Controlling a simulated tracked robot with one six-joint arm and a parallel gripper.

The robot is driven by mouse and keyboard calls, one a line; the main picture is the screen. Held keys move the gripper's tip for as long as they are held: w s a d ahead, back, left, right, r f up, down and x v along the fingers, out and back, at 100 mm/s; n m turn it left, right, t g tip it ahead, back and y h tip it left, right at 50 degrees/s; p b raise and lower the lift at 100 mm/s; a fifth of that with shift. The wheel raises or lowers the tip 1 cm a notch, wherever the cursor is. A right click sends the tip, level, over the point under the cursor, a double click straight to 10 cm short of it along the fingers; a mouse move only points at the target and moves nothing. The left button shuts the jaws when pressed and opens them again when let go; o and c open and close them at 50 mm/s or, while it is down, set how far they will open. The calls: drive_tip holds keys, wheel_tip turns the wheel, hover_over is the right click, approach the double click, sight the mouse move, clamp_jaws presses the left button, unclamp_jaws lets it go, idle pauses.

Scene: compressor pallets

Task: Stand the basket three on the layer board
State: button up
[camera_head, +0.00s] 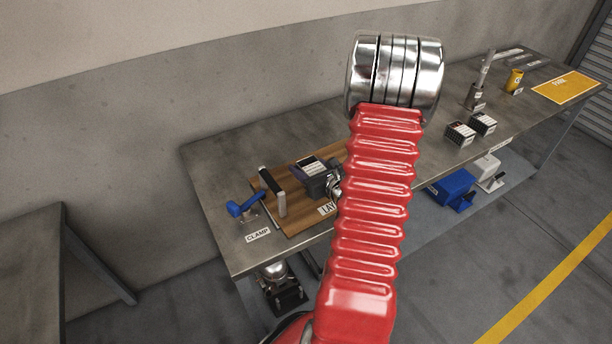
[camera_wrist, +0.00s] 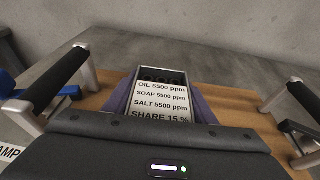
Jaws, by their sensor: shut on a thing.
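My gripper (camera_wrist: 160,98) is shut on a small basket (camera_wrist: 162,88), with one purple finger on each side of it. The basket's white label reads OIL 5500 ppm, SOAP 5500 ppm, SALT 5500 ppm and SHARE 15 %; no basket number shows. Dark round openings show inside its far end. The wooden layer board (camera_wrist: 97,100) lies below, with a dark handle bar on either side. In the head view the basket (camera_head: 312,166) is over the layer board (camera_head: 294,216), partly hidden by my arm. I cannot tell whether its underside touches the board.
Two more labelled baskets (camera_head: 460,134) (camera_head: 483,123) stand farther right on the metal bench (camera_head: 400,135). A blue clamp (camera_head: 243,207) sits left of the board.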

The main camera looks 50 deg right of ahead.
drive_tip(key=shift+f, duration=1.95)
drive_tip(key=shift+f, duration=0.1)
drive_tip(key=o, duration=1.4)
drive_tip(key=v, duration=1.2)
